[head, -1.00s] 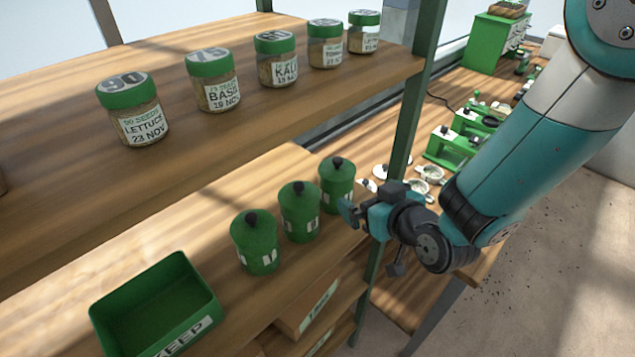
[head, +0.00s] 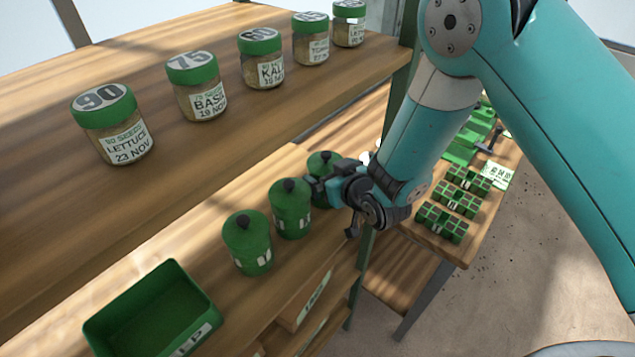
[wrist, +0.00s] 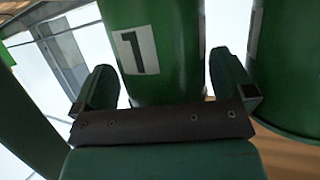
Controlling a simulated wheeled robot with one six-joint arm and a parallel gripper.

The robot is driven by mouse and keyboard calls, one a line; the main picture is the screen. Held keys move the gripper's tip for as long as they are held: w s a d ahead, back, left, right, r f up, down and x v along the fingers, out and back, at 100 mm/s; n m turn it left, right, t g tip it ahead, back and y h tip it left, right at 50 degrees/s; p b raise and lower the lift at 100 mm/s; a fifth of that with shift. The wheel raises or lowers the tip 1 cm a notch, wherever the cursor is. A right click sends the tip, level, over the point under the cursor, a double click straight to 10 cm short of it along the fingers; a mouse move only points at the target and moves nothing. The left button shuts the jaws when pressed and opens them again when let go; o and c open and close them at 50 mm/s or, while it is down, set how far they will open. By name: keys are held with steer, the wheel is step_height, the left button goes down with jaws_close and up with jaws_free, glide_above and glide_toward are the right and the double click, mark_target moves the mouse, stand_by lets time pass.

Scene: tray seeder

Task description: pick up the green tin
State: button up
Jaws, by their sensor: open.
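Three green lidded tins with dark knobs stand in a row on the lower shelf: a left tin (head: 248,245), a middle tin (head: 291,208) and a right tin (head: 322,163). My gripper (head: 312,187) is at the right tin, close beside the middle one, and partly hides the right tin. In the wrist view my gripper (wrist: 165,72) is open, with one finger on each side of a green tin (wrist: 150,48) bearing a white label marked 1. This appears to be the right tin. Whether the fingers touch it, I cannot tell.
Another green tin (wrist: 285,70) stands close to the right finger. A green open box (head: 150,305) sits at the left of the lower shelf. Jars such as the lettuce jar (head: 112,124) line the upper shelf. A green shelf post (head: 398,95) stands behind my arm.

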steer(key=shift+a, duration=0.15)
steer(key=c, duration=1)
steer(key=shift+r, duration=0.1)
